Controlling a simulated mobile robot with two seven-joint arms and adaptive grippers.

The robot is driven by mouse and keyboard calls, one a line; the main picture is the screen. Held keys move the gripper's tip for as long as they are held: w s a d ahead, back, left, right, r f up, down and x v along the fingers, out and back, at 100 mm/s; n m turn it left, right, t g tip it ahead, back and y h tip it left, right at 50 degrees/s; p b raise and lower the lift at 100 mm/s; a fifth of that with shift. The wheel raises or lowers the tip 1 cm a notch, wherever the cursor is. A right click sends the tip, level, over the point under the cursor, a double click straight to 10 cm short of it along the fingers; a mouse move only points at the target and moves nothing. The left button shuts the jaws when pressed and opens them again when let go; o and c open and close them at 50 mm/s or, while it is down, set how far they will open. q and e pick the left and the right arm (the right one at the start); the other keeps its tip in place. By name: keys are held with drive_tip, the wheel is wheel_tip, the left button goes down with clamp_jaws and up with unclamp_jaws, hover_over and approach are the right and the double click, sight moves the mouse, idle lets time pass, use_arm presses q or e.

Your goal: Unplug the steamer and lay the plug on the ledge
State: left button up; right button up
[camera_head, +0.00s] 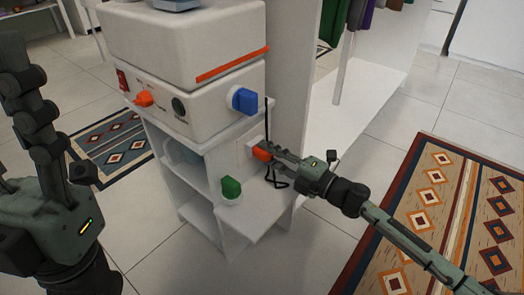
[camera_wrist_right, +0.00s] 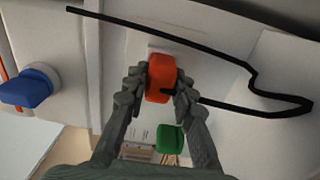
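The orange plug (camera_head: 262,154) is at a white plate on the side of the white cabinet. It also shows in the right wrist view (camera_wrist_right: 161,78), up against the plate (camera_wrist_right: 180,48); whether its pins are seated is hidden. My right gripper (camera_head: 268,153) has one finger on each side of the plug, touching it. A black cord (camera_head: 267,115) runs from the plug and makes a loop. The white ledge (camera_head: 252,222) lies below the plug. The white steamer unit (camera_head: 190,95) appears to sit on the cabinet top. My left gripper (camera_head: 22,85) points up at the left, empty; its finger gap is unclear.
A green knob-like piece (camera_head: 231,187) stands at the ledge's left end. A blue knob (camera_head: 244,101) and an orange knob (camera_head: 143,99) stick out from the unit. A tall white panel (camera_head: 292,75) rises behind the plug. A patterned rug (camera_head: 440,215) lies on the floor at right.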

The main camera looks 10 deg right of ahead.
clamp_jaws()
drive_tip(key=shift+v, duration=1.35)
idle(0.9)
drive_tip(key=shift+p+v, duration=0.3)
drive_tip(key=shift+v, duration=1.6)
